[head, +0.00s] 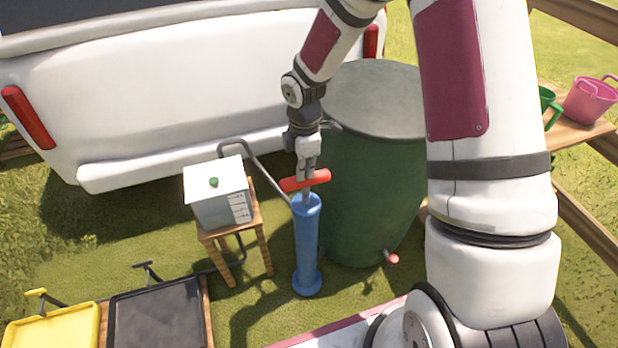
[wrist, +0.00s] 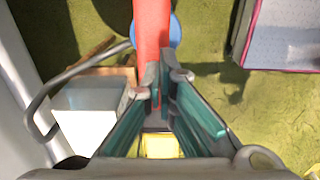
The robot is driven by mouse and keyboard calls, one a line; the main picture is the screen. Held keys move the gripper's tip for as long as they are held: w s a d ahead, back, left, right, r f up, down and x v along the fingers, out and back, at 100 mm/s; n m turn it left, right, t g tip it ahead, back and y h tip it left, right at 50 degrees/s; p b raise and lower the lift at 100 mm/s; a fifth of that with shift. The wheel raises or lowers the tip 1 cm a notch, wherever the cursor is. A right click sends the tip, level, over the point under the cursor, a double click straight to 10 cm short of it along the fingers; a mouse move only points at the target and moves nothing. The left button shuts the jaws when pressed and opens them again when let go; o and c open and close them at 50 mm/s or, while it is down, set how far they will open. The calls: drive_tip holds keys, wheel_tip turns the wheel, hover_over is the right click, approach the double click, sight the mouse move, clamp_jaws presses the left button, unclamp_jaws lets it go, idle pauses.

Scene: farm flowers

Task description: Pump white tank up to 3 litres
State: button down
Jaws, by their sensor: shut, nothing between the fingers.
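The white tank (head: 222,197) stands on a small wooden stool beside the pump, with a green knob on its lid and scale marks on one side; I cannot read its level. It also shows in the wrist view (wrist: 88,115). The blue pump (head: 307,245) stands upright on the grass, its red T-handle (head: 318,178) just above the barrel. My gripper (head: 307,168) points down at the middle of the handle, shut with nothing held. In the wrist view, the red handle (wrist: 151,30) lies by my fingertips (wrist: 164,78); whether they touch is unclear.
A grey hose (head: 262,168) arches between tank and pump. A large green barrel (head: 370,190) stands close right of the pump, and a white vehicle (head: 150,100) behind. Yellow (head: 50,330) and black (head: 155,315) trays are front left. A pink bucket (head: 590,100) sits far right.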

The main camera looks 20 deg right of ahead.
wheel_tip(320, 180, up, 7)
drive_tip(key=shift+p, duration=0.45)
drive_tip(key=shift+f, duration=0.1)
idle(1.0)
wheel_tip(320, 180, up, 10)
drive_tip(key=p, duration=0.7)
hover_over(308, 186)
drive_tip(key=shift+w+d+f, duration=0.15)
drive_tip(key=shift+w+f, duration=0.05)
drive_tip(key=shift+w, duration=0.2)
drive_tip(key=shift+f+b, duration=0.1)
drive_tip(key=shift+b, duration=0.2)
wheel_tip(308, 186, down, 14)
drive_tip(key=shift+r, duration=0.1)
wheel_tip(308, 186, down, 10)
drive_tip(key=b, duration=0.5)
drive_tip(key=shift+r, duration=0.1)
